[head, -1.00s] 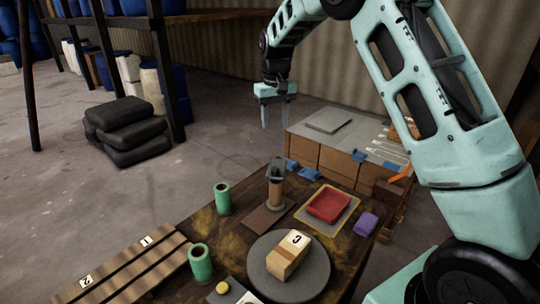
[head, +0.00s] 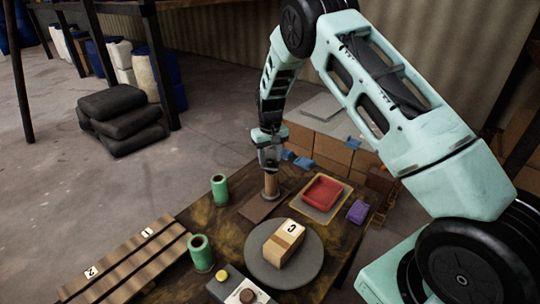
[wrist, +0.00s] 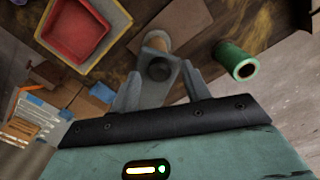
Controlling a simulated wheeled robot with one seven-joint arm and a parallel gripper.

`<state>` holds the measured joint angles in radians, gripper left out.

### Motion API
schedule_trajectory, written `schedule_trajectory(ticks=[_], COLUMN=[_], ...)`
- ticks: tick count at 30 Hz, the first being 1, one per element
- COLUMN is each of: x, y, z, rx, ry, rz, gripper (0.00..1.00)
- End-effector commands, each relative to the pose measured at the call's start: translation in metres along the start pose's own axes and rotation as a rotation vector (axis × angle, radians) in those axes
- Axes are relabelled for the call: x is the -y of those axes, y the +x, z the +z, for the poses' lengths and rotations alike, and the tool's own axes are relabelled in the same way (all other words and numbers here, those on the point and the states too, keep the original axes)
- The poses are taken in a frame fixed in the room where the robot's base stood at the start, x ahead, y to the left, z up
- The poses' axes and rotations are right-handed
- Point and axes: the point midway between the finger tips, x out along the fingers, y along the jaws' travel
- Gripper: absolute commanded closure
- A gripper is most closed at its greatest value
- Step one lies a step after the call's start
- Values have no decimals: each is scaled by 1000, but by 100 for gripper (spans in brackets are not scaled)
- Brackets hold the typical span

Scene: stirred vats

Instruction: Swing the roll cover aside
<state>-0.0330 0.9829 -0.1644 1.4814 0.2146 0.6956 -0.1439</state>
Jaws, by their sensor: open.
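A brown upright roll (head: 271,186) stands on a brown board on the dark table; its end also shows in the wrist view (wrist: 156,41). A grey piece with a dark round knob (wrist: 160,69), which looks like the roll cover, lies over the roll. In the wrist view it is between my fingers. In the head view my gripper hides most of it. My gripper (head: 268,160) points down right at the top of the roll. It is open, with one finger on either side of the grey piece (wrist: 160,90); I cannot tell whether they touch it.
Green rolls (head: 219,187) (head: 201,253) stand to the left. A red tray (head: 322,193) and a purple block (head: 357,211) are to the right. A box marked C (head: 284,243) sits on a round grey disc (head: 258,272) in front. Cardboard boxes (head: 333,150) stand behind.

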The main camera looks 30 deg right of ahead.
Motion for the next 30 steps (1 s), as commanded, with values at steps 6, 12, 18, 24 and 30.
schedule_trajectory(ticks=[6, 12, 18, 24, 30], x=[0, 0, 0, 0, 5], y=[10, 10, 10, 10, 10], z=[0, 0, 0, 0, -3], rx=[0, -1, -1, -1, -1], ry=[0, 0, 0, 6, 58], rz=[0, 0, 0, 0, 0], gripper=[53, 53, 100, 100, 100])
